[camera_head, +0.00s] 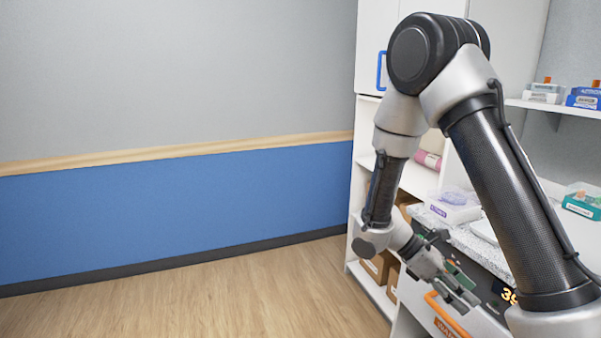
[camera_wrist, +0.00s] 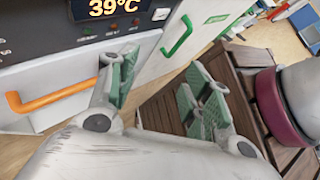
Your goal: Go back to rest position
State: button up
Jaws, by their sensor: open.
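My gripper (camera_head: 458,287) hangs at the end of my bent arm in the head view, in front of the white cabinet's drawer area. In the wrist view my gripper (camera_wrist: 162,88) has its two green-padded fingers spread apart with nothing between them. The orange handle (camera_wrist: 55,97) on a white drawer front lies to the left of the fingers and apart from them. It also shows in the head view (camera_head: 446,316), just below the gripper. A green handle (camera_wrist: 178,36) lies beyond the fingers.
A dark panel with a "39°C" display (camera_wrist: 112,7) is above the orange handle. A counter (camera_head: 462,238) holds a box with purple contents (camera_head: 455,206). Shelves with boxes (camera_head: 541,93) are at the right. The wooden floor (camera_head: 200,300) at the left is clear.

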jog(key=s+r+m+t+y, duration=0.5)
jog(key=r+m, duration=0.2)
jog(key=r, duration=0.4)
jog(key=s+r+m+t+y, duration=0.5)
jog(key=r+m, duration=0.2)
jog(key=r, duration=0.5)
jog(key=shift+s, duration=0.35)
jog(key=shift+d, duration=0.1)
dwell(0.4)
